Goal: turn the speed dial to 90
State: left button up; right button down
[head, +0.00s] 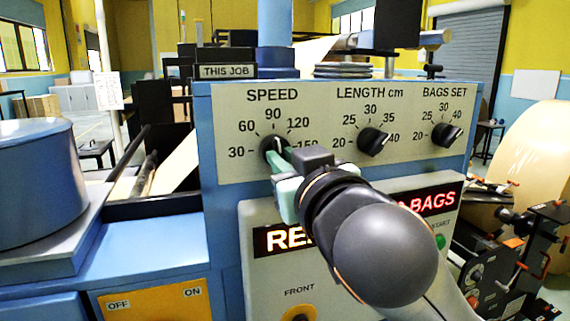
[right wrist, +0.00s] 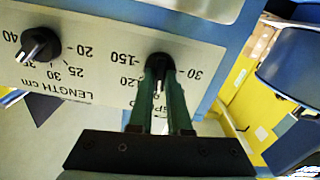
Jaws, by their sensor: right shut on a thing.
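The speed dial (head: 270,146) is a black knob on the pale panel (head: 225,170) of the blue machine, with marks from 30 to 150 around it and 90 at the top. My right gripper (head: 279,158) comes in from the lower right, its green fingers shut on the knob. In the right wrist view, which is upside down, the speed dial (right wrist: 158,62) sits between the two fingertips (right wrist: 159,75). My left gripper is not in view.
The length dial (head: 373,141) and bags set dial (head: 446,134) are to the right on the same panel. Below, my arm partly covers a red lit display (head: 285,237). A blue drum (head: 35,180) stands at left, a large kraft roll (head: 535,160) at right.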

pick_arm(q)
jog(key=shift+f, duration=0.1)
pick_arm(e)
jog(key=shift+m, duration=0.6)
jog(key=c, duration=0.9)
grip_release()
jog(key=shift+o, duration=0.2)
